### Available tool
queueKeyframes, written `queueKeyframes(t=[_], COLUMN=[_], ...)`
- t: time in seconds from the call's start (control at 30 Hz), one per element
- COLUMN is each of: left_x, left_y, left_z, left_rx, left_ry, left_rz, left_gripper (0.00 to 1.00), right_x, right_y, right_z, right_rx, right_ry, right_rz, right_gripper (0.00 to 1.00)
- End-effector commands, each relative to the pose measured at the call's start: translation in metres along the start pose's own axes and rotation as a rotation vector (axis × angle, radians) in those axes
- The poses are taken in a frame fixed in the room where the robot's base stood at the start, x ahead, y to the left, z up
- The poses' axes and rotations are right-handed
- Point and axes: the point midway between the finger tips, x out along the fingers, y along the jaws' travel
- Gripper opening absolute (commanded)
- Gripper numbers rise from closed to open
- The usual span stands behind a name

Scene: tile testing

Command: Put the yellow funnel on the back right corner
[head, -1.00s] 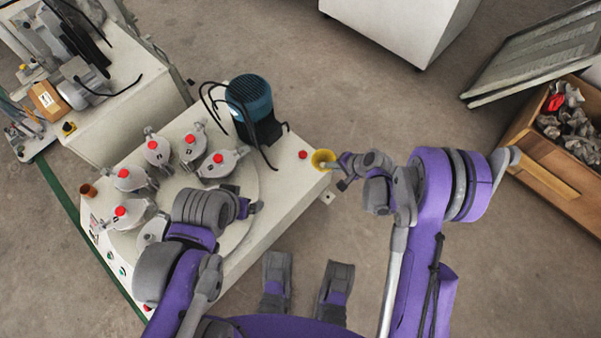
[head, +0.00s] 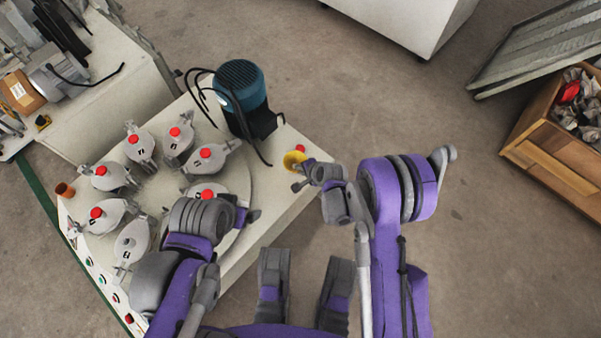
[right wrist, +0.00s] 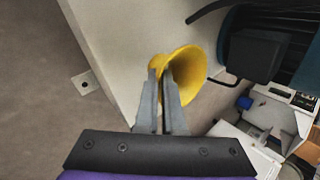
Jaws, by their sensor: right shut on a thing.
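The yellow funnel (head: 292,160) is at the right corner of the white machine table (head: 276,222) in the head view. My right gripper (head: 301,173) is shut on it. In the right wrist view the funnel (right wrist: 190,75) sits between the two fingertips (right wrist: 163,82), its wide mouth towards the right. It is over the table's edge area; I cannot tell whether it touches the top. My left gripper (head: 250,215) is over the round plate on the table, and its fingers are too small to read.
A red button (head: 300,149) is just behind the funnel. A blue motor (head: 241,86) with black cables stands to its left. Several grey clamps with red knobs ring the round plate. An orange cup (head: 65,189) stands at the far left.

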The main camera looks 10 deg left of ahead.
Motion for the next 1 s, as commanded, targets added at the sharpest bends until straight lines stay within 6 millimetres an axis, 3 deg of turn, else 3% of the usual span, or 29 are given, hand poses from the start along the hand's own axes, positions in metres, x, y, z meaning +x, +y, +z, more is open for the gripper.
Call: queueKeyframes(t=[0.2,0.57,0.77,1.0], left_x=[0.007,0.006,0.006,0.006], left_y=[0.0,0.0,0.0,0.0], left_z=[0.001,0.001,0.001,0.001], left_rx=[0.0,0.0,0.0,0.0], left_ry=[0.001,0.001,0.001,0.001], left_rz=[0.0,0.0,0.0,0.0], left_gripper=[0.9,0.9,0.9,0.9], right_x=[0.025,0.028,0.028,0.028], right_y=[0.018,0.021,0.021,0.021], right_z=[-0.003,-0.003,-0.003,-0.003], right_rx=[0.0,0.0,0.0,0.0], right_ry=[0.0,0.0,0.0,0.0], right_rz=[0.0,0.0,0.0,0.0], right_gripper=[0.0,0.0,0.36,0.36])
